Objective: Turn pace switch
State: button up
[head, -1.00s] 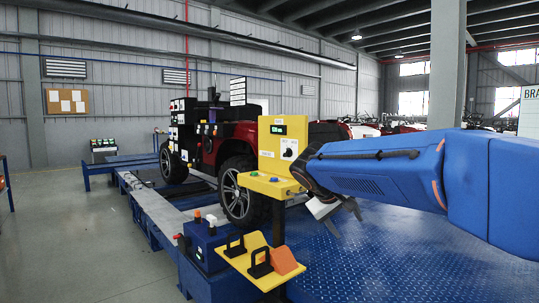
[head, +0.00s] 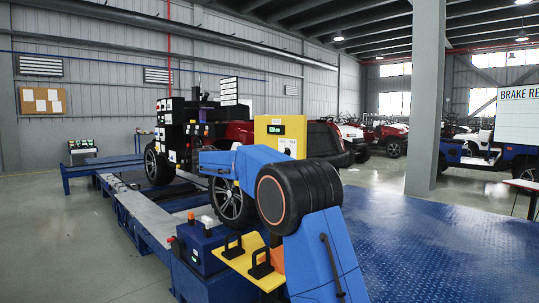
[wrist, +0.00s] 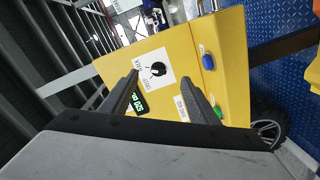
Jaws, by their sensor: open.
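The pace switch (wrist: 158,69) is a black round knob on a white labelled plate on the yellow control box (wrist: 140,63). In the wrist view the box looks tilted, and the knob shows between my two finger tips, apart from both. My gripper (wrist: 160,76) is open and empty in front of the panel. In the head view the yellow box (head: 265,128) stands behind my blue arm, which hides its lower part. My gripper is hidden there. The switch's plate (head: 288,148) shows only in part.
The box also carries a lit green display (wrist: 137,105), a blue button (wrist: 208,62) and a green button (wrist: 219,111). A red vehicle (head: 240,132) stands behind it. A blue box with buttons (head: 205,245) and a yellow pedal plate (head: 240,262) are in front.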

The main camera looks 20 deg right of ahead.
aim_at(285, 153)
jog(key=w+d, duration=0.9)
jog(key=d, duration=0.5)
jog(key=shift+r+h, duration=0.3)
jog(key=shift+h, duration=0.1)
jog(key=shift+w, duration=0.1)
jog(key=shift+t, duration=0.3)
jog(key=c, duration=1)
